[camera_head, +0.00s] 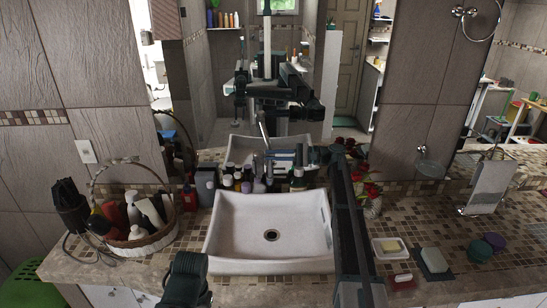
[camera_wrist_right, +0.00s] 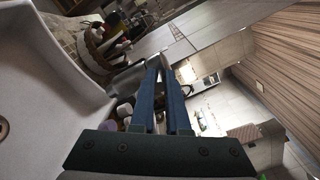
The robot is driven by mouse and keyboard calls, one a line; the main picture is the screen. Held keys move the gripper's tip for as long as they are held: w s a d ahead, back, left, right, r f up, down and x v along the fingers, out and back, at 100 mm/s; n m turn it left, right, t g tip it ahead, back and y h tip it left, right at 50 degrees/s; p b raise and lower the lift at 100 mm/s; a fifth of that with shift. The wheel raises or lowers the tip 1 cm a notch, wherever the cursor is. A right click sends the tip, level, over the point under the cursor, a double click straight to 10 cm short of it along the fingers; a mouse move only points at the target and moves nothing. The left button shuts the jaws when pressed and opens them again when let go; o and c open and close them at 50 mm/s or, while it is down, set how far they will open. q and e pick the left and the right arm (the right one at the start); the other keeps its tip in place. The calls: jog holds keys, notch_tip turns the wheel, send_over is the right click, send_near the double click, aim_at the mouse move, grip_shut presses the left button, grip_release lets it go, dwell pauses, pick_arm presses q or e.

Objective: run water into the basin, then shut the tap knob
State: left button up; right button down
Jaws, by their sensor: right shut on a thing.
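The white rectangular basin (camera_head: 225,232) sits on the counter, with a dark round drain (camera_head: 270,235) in its floor. I see no water in it. My right arm reaches over the basin's right side. Its gripper (camera_head: 276,158) is at the basin's back edge, fingers pointing left. In the right wrist view the two blue fingers (camera_wrist_right: 164,68) are close together at the grey metal tap (camera_wrist_right: 126,82), shut on its knob, which they mostly hide. The basin (camera_wrist_right: 50,75) fills that view's left. A dark part of my left arm shows at the bottom of the head view; its gripper does not show.
Several bottles (camera_head: 245,184) stand behind the basin. A wicker basket (camera_head: 142,243) of bottles is at left. Red flowers (camera_head: 371,190), a soap dish (camera_head: 389,247) and a grey sponge holder (camera_head: 434,262) are at right. A mirror behind reflects the room and my body.

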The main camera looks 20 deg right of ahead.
jog(key=shift+g, duration=0.3)
jog(key=c, duration=0.9)
grip_release()
jog(key=shift+w, duration=0.1)
jog(key=shift+d, duration=0.1)
jog(key=v, duration=1.3)
jog(key=shift+d+f, duration=0.15)
jog(key=shift+d, duration=0.15)
